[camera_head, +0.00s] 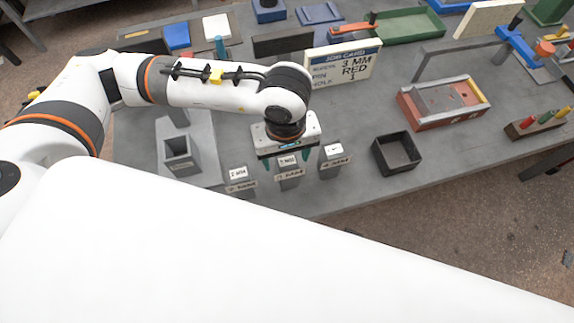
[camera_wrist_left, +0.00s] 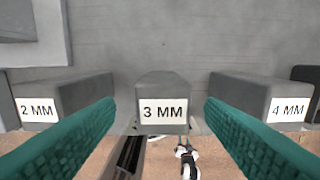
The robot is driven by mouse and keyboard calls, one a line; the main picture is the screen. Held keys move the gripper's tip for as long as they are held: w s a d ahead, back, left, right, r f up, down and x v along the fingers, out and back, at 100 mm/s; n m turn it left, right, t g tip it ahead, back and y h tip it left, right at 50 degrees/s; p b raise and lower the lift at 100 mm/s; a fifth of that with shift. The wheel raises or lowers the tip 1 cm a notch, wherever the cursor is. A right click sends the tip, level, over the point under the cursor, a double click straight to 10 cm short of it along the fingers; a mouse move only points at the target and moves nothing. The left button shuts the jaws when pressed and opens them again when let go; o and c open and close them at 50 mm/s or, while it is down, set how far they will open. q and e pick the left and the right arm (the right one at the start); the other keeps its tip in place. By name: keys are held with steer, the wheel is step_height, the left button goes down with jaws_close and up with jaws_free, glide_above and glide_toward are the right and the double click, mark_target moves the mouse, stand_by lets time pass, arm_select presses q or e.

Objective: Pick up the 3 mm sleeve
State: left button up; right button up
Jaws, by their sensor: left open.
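The 3 mm sleeve (camera_head: 289,174) is a grey block with a white label, in the middle of a row of three at the bench's front edge. In the left wrist view it (camera_wrist_left: 162,88) sits centred, labelled 3 MM. My left gripper (camera_head: 290,161) is above it, open, with one teal finger on each side of the sleeve; I see gaps between the fingers and the sleeve. The 2 mm sleeve (camera_wrist_left: 62,92) is to its left and the 4 mm sleeve (camera_wrist_left: 262,95) to its right. My right gripper is not in view.
A job card (camera_head: 343,66) reading 3 MM RED stands behind. A dark open box (camera_head: 397,153) is right of the sleeves. A grey holder (camera_head: 181,155) is left. A red fixture (camera_head: 443,103) and a pin rack (camera_head: 539,122) lie further right.

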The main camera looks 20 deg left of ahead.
mark_target(287, 161)
arm_select(q)
steer(key=shift+d+f+p, duration=0.1)
steer(key=shift+f+p, duration=0.4)
steer(key=shift+f, duration=1.3)
steer(key=shift+w+r, duration=0.1)
steer(key=c, duration=1.3)
